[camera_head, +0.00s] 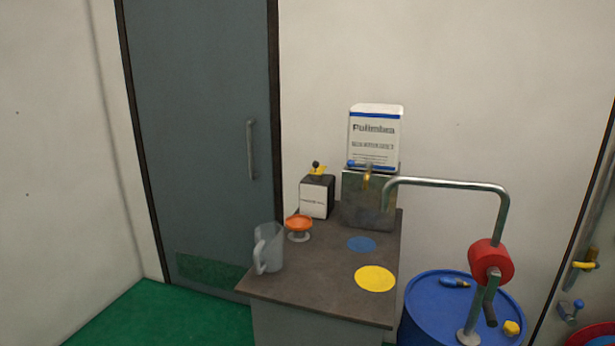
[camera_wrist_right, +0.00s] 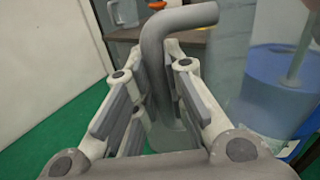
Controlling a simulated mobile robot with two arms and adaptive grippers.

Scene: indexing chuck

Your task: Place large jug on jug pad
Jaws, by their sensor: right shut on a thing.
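My right gripper (camera_wrist_right: 153,72) is shut on the grey bent handle of a large jug (camera_wrist_right: 182,20) in the right wrist view. The jug's see-through body seems to fill the right side of that view, with a blue drum showing through it. This held jug is outside the head view. Two flat round pads lie on the brown table: a yellow pad (camera_head: 375,279) near the front right and a smaller blue pad (camera_head: 361,244) behind it. Neither has anything on it. Another grey translucent jug (camera_head: 269,250) stands upright at the table's left front edge. My left gripper is not in view.
An orange funnel-like cup (camera_head: 299,224) stands behind the table jug. A small black-and-white box (camera_head: 317,197) and a metal tank with a brass tap (camera_head: 369,198) stand at the back. A blue drum (camera_head: 430,304) with a bent pipe (camera_head: 455,186) is close to the table's right side.

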